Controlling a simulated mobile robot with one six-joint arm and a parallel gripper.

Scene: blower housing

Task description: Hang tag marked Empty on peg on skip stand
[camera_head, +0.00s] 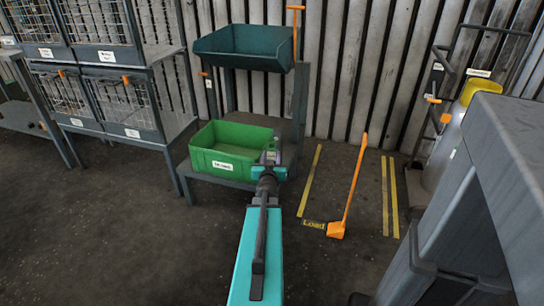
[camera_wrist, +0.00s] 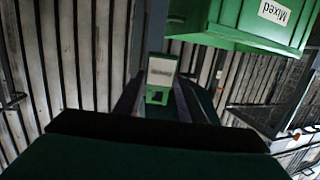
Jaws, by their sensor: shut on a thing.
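My gripper (camera_head: 270,158) is in front of the right end of the green crate on the skip stand (camera_head: 301,105). In the wrist view my gripper (camera_wrist: 158,98) has its two dark fingers closed on a small green tag (camera_wrist: 152,96) with a white label. The label's text is too small to read. In the head view I cannot make out the tag at the gripper. The stand carries a dark teal skip (camera_head: 243,52) on top. A small orange fitting (camera_head: 204,74) shows on its left post; I cannot tell whether this is the peg.
A green crate (camera_head: 222,160) labelled Mixed sits on the stand's lower shelf and shows upside down in the wrist view (camera_wrist: 228,30). Wire cages (camera_head: 120,106) stand left.

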